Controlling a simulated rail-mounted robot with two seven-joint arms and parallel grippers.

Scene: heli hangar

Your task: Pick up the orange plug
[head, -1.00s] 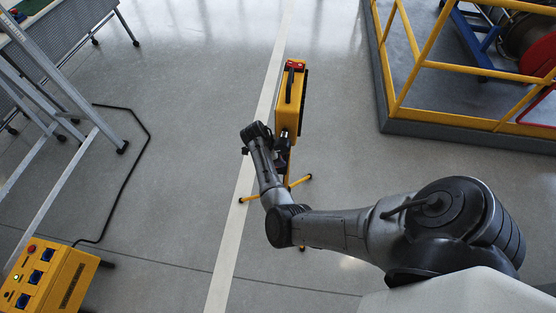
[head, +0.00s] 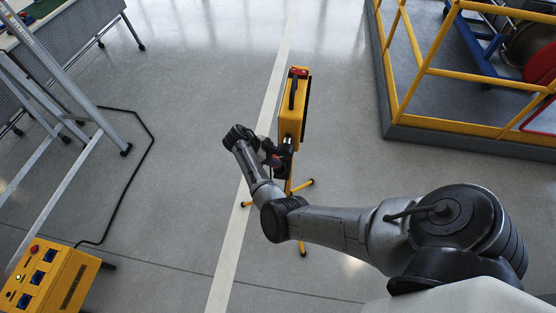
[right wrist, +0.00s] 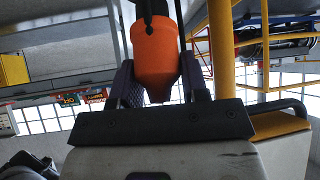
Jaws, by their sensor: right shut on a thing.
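The orange plug (right wrist: 157,62) fills the upper middle of the right wrist view, with a black part above it. My right gripper (right wrist: 158,88) is shut on the plug, one dark finger on each side. In the head view my right gripper (head: 277,156) is beside the lower end of the yellow case on a tripod (head: 291,122). The plug cannot be made out in the head view. Whether it still touches a socket cannot be told. My left gripper is not in view.
A yellow socket box (head: 48,278) with blue sockets stands at bottom left, and a black cable (head: 131,180) curves over the floor. A metal ladder (head: 75,185) is at left. A yellow-railed platform (head: 470,134) is at right.

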